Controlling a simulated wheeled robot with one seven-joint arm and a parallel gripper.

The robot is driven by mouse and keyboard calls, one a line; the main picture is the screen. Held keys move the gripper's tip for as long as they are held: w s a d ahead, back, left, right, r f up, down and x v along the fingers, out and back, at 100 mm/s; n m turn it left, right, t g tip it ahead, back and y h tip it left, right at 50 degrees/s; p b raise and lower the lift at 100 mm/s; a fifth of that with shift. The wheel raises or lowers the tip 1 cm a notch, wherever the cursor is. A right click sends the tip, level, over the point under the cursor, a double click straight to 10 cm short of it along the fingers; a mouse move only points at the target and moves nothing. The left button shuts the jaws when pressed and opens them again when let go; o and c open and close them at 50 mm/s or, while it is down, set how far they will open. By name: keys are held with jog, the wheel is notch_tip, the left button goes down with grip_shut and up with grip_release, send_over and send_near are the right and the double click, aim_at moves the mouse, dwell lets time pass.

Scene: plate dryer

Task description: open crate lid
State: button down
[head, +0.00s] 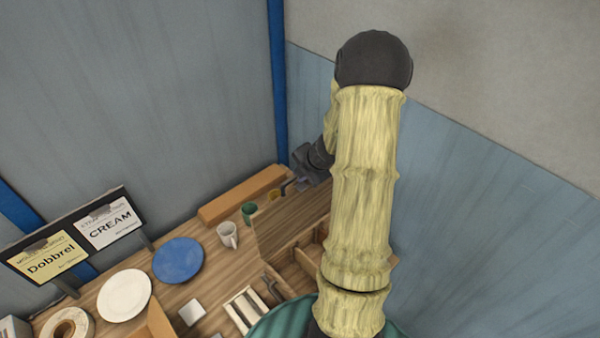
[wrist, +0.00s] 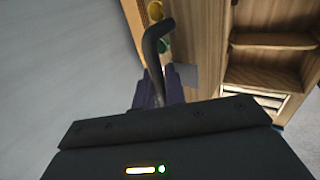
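A wooden crate (head: 302,262) with inner dividers stands at the right of the table, partly hidden behind my arm. A flat wooden panel (head: 285,228), which looks like its lid, stands at the crate's far side. In the wrist view the crate (wrist: 268,75) shows at the right with its compartments exposed. My gripper (head: 287,187) is beyond the panel's upper edge, near the back wall.
A green cup (head: 249,211), a white mug (head: 228,235), a blue plate (head: 179,260) and a white plate (head: 124,295) stand left of the crate. A long wooden block (head: 238,195) lies at the back. Two signs (head: 75,240) stand at the left.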

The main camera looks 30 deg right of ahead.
jog(key=c, duration=1.6)
grip_release()
jog(key=shift+f, duration=0.1)
jog(key=shift+o, duration=0.2)
jog(key=shift+s+d+r, duration=0.1)
jog(key=shift+s+r, duration=0.1)
jog(key=shift+r, duration=0.25)
jog(key=v, duration=1.6)
jog(key=shift+r, duration=0.2)
jog(key=shift+s, duration=0.25)
jog(key=shift+w, duration=0.1)
